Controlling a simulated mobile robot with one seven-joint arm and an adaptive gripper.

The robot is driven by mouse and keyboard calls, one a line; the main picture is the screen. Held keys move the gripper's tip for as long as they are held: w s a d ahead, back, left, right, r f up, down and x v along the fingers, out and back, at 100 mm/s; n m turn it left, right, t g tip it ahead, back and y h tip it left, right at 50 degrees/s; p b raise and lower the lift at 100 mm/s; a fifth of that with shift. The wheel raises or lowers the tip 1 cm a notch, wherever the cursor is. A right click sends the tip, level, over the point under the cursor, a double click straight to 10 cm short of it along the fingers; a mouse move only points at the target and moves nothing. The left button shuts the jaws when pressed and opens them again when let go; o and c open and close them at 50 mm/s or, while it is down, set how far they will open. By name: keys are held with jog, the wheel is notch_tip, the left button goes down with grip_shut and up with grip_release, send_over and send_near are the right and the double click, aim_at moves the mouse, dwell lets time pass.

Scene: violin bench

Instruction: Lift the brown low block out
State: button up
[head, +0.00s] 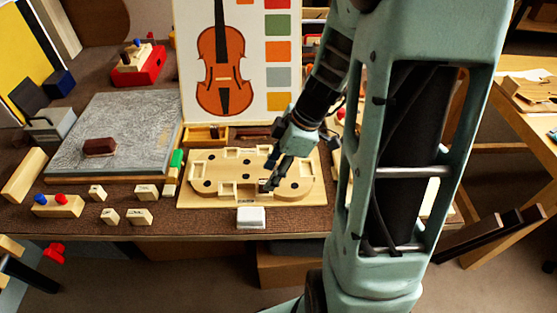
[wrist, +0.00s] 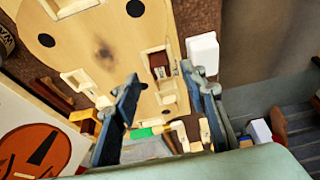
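A brown low block (wrist: 159,62) sits in a rectangular pocket of the pale wooden board (wrist: 95,35), between my fingertips in the wrist view. My gripper (wrist: 160,72) is open, with one finger on each side of that pocket. I cannot tell whether the fingers touch the block. In the head view my gripper (head: 268,186) is over the front middle of the wooden board (head: 308,200) and hides part of it. The block is not clear there.
A white block (head: 250,217) stands just in front of the board. A grey slab (head: 125,120) with a dark brown block (head: 100,147) on it lies to the left. Several small wooden blocks (head: 140,217) lie at front left. A violin picture (head: 225,60) stands behind the board.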

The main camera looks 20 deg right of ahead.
aim_at(265, 182)
jog(key=shift+x, duration=2.1)
jog(key=shift+c, duration=0.2)
grip_shut()
